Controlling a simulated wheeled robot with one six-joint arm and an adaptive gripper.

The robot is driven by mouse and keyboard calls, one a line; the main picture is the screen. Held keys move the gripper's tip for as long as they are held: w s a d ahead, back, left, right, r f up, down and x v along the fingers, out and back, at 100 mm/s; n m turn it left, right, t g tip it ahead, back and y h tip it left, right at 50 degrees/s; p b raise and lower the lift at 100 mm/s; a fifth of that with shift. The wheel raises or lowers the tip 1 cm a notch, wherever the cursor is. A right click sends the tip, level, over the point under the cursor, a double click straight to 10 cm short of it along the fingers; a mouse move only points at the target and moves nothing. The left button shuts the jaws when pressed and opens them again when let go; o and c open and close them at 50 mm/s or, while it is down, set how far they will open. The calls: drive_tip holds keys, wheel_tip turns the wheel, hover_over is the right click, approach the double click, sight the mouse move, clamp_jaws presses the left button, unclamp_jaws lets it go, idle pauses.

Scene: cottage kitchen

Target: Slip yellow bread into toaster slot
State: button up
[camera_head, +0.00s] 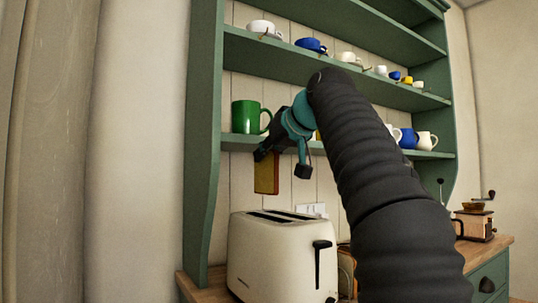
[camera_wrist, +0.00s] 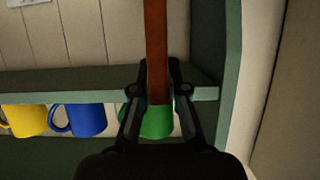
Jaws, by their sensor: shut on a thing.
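A yellow-brown slice of bread (camera_head: 266,173) hangs upright from my gripper (camera_head: 283,163), which is shut on it. In the wrist view the bread (camera_wrist: 157,45) shows as a narrow brown edge between the fingers of my gripper (camera_wrist: 160,92). The cream toaster (camera_head: 275,256) stands on the wooden counter, below the bread in the head view. Its two dark top slots show, and a black lever is on its right-hand face. The bread's lower edge appears above the toaster, apart from it. The toaster is not visible in the wrist view.
A green shelf unit (camera_head: 203,150) stands behind, with a green mug (camera_head: 245,117) just beyond my gripper. Blue and white mugs stand farther right. A coffee grinder (camera_head: 475,220) is on the counter at right. My dark arm hides part of the counter and shelves.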

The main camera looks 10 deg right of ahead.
sight(266, 191)
drive_tip(key=shift+f+b, duration=0.35)
drive_tip(key=shift+f, duration=1.3)
drive_tip(key=shift+f+b, duration=2.15)
drive_tip(key=shift+f, duration=0.4)
drive_tip(key=o, duration=0.7)
drive_tip(key=shift+o, duration=0.2)
drive_tip(key=v, duration=1.2)
drive_tip(key=shift+s, duration=0.1)
